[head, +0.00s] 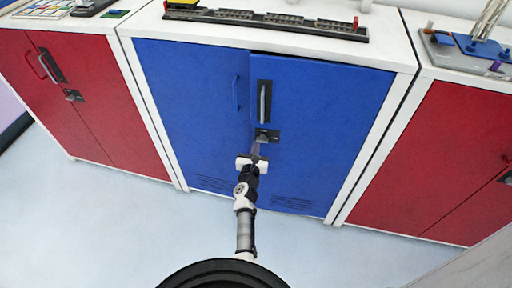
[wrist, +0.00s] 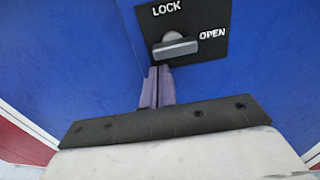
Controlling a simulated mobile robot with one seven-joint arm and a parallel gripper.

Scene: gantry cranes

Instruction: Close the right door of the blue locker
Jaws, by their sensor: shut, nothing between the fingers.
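The blue locker (head: 407,52) stands in the middle of the head view with a white frame. Its right door (head: 325,125) carries a dark vertical handle plate (head: 264,98) and a lock plate (head: 267,137) below it. A thin dark gap shows along this door's top edge, so it looks slightly ajar or nearly flush. My gripper (head: 256,152) is at the door's left edge, just below the lock plate. In the wrist view its fingers (wrist: 157,88) are together and empty, near the lock knob (wrist: 175,47), beside the word OPEN. I cannot tell whether the fingertips touch the door.
The left door (head: 190,100) looks flush in the frame. Red lockers stand on the left (head: 80,90) and right (head: 440,160). Model parts lie on the tops, including a dark rail piece (head: 265,20). The pale floor (head: 110,225) in front is clear.

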